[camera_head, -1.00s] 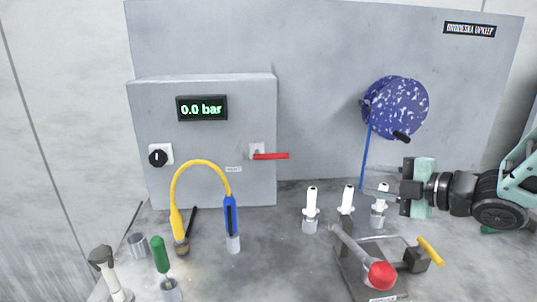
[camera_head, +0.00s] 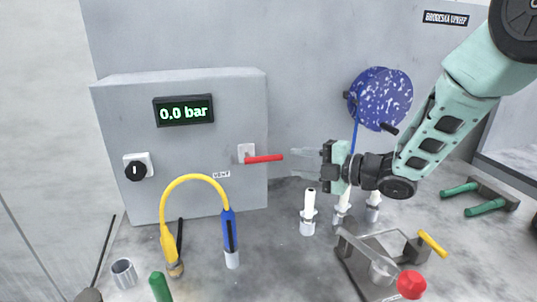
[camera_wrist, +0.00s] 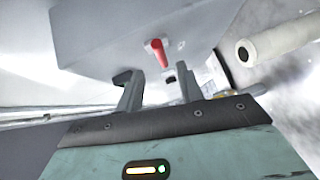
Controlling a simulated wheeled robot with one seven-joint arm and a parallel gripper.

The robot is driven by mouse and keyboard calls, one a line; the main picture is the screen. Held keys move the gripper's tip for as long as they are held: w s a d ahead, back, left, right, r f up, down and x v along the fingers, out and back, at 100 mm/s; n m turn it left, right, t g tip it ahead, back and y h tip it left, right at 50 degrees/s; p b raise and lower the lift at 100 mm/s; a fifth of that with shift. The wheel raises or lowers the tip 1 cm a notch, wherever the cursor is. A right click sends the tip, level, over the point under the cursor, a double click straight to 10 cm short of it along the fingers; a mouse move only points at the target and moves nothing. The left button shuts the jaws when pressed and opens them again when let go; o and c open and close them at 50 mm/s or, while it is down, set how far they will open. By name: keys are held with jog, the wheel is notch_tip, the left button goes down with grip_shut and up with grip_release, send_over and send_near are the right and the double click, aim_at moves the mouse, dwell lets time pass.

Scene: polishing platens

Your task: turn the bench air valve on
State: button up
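A red lever (camera_head: 264,158) sticks out to the right from a small white plate (camera_head: 246,152) on the front of a grey box (camera_head: 195,90). The box's display (camera_head: 184,110) reads 0.0 bar. My gripper (camera_head: 294,162) is just right of the lever's tip, at about its height, with a small gap in the head view. In the wrist view the lever (camera_wrist: 159,53) shows beyond and between the two fingertips (camera_wrist: 156,80). The fingers are apart with nothing between them. A black knob (camera_head: 135,170) on a white plate sits at the box's left.
A yellow hose (camera_head: 195,178) with a blue end arches in front of the box. White-topped fittings (camera_head: 308,212) stand below my gripper. A clamp with a red knob (camera_head: 411,284) is in front. A blue speckled reel (camera_head: 383,98) hangs behind. Space directly before the lever looks clear.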

aim_at(274, 159)
jog(key=p+x, duration=0.2)
jog(key=x, duration=0.7)
jog(key=shift+w+a, duration=0.1)
jog(key=shift+c, duration=0.4)
grip_shut()
